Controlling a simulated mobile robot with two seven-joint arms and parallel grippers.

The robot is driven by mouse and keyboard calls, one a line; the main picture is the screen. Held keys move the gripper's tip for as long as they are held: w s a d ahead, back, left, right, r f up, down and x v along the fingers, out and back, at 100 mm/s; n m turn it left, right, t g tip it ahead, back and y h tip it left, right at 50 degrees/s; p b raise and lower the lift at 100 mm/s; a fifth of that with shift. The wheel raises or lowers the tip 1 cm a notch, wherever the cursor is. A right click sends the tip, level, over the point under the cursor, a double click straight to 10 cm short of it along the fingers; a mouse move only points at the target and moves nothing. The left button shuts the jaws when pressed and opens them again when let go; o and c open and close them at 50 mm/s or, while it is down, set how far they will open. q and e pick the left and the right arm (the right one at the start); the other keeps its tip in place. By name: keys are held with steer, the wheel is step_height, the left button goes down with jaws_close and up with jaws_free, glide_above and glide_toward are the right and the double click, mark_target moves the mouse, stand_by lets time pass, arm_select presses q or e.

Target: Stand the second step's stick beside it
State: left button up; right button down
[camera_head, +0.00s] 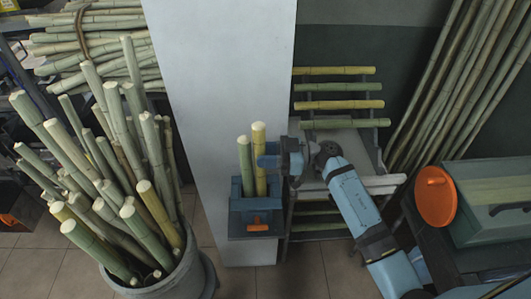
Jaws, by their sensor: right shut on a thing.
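A blue holder (256,207) with an orange tab on its front stands against the pale pillar. A green stick (244,160) stands upright in it on the left. A yellow stick (259,139) stands upright just to its right, its top slightly higher. My right gripper (262,162) comes in from the right and is shut on the yellow stick at mid-height. The lower ends of both sticks are hidden inside the holder, so I cannot tell if the yellow one touches the bottom. My left gripper is out of view.
A stepped rack (379,140) behind my arm carries several horizontal sticks. A grey bucket (190,280) packed with cane stands at left. Long canes (455,80) lean on the wall at right. A green machine (495,215) with an orange disc (435,196) stands at right.

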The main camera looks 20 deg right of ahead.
stand_by(0.3)
steer(key=shift+c, duration=0.6)
jaws_free()
steer(key=p+v, duration=0.3)
steer(key=v, duration=0.4)
stand_by(0.4)
